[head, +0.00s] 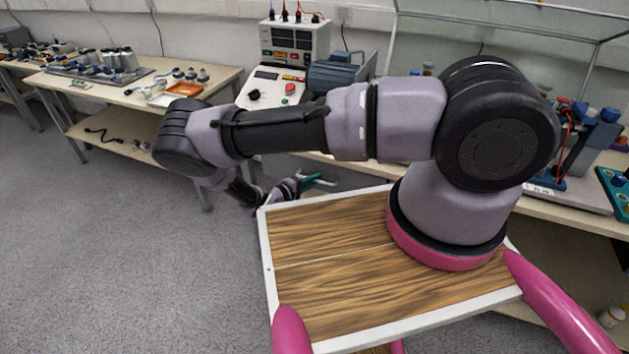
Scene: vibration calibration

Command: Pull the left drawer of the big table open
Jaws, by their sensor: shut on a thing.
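The big table (244,92) stands behind my arm, with a grey drawer front (352,178) under its top, partly hidden by my arm and my wood-topped base. My gripper (316,181), with teal fingers, is at the drawer front and is shut on the handle there. The handle is small in the view and mostly covered by the fingers. From here I cannot tell how far the drawer stands out from the table.
A control box with a red button (289,89) and a motor (338,74) stand on the big table. A side table (110,92) at the left carries metal weights and an orange tray (185,88). The grey floor (120,260) at the left is clear.

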